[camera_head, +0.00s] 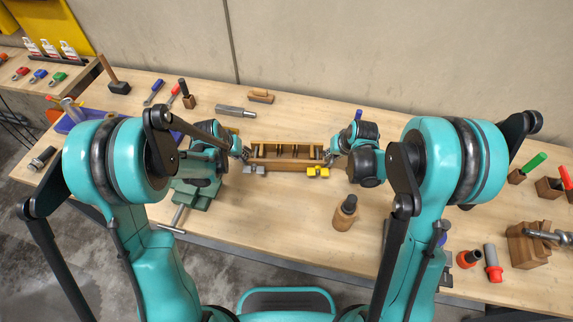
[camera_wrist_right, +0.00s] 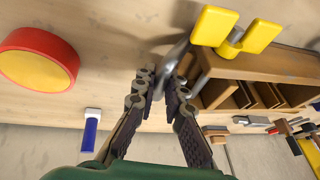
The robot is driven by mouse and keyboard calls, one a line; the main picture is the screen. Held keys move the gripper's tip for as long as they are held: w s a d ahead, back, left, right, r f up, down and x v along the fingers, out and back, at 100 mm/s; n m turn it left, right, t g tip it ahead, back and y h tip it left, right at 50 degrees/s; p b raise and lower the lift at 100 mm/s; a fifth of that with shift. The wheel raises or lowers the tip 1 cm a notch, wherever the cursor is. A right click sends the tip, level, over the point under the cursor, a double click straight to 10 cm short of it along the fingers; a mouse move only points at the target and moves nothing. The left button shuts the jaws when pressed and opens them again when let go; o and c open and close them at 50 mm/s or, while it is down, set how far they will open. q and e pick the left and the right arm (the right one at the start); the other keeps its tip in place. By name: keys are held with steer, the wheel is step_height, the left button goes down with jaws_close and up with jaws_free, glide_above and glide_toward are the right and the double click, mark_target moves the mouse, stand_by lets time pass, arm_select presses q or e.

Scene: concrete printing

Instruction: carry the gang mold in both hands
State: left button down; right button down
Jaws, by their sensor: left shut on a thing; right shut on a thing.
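The gang mold (camera_head: 285,164) is a long wooden box with several dividers, at the middle of the bench in the head view. It has a grey wing clamp (camera_head: 254,169) and a yellow wing clamp (camera_head: 318,171) on its near side. My left gripper (camera_head: 243,153) is shut at the mold's left end. My right gripper (camera_head: 329,158) is shut at its right end. In the right wrist view, my right gripper (camera_wrist_right: 164,84) is on the mold's grey metal handle, beside the mold's compartments (camera_wrist_right: 262,94). I cannot tell whether the mold touches the bench.
A wooden bottle-shaped tool (camera_head: 346,213) stands on the bench in front of the mold, to the right. A grey cylinder tool (camera_head: 236,111) and a wooden block (camera_head: 261,96) lie behind. A green vise (camera_head: 196,195) is at left. A concrete wall (camera_head: 330,50) backs the bench.

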arm_select(q)
steer(key=shift+f, duration=0.4)
arm_select(e)
steer(key=shift+f, duration=0.4)
arm_select(q)
steer(key=c, duration=1.6)
jaws_free()
steer(key=shift+s+r, duration=0.1)
steer(key=shift+r, duration=0.15)
arm_select(e)
steer(key=c, duration=1.6)
jaws_free()
steer(key=shift+r, duration=0.2)
arm_select(q)
steer(key=shift+o, duration=0.2)
arm_select(e)
steer(key=shift+s, duration=0.1)
arm_select(q)
steer(key=v, duration=1.2)
arm_select(e)
steer(key=v, duration=1.2)
arm_select(q)
steer(key=shift+f, duration=0.1)
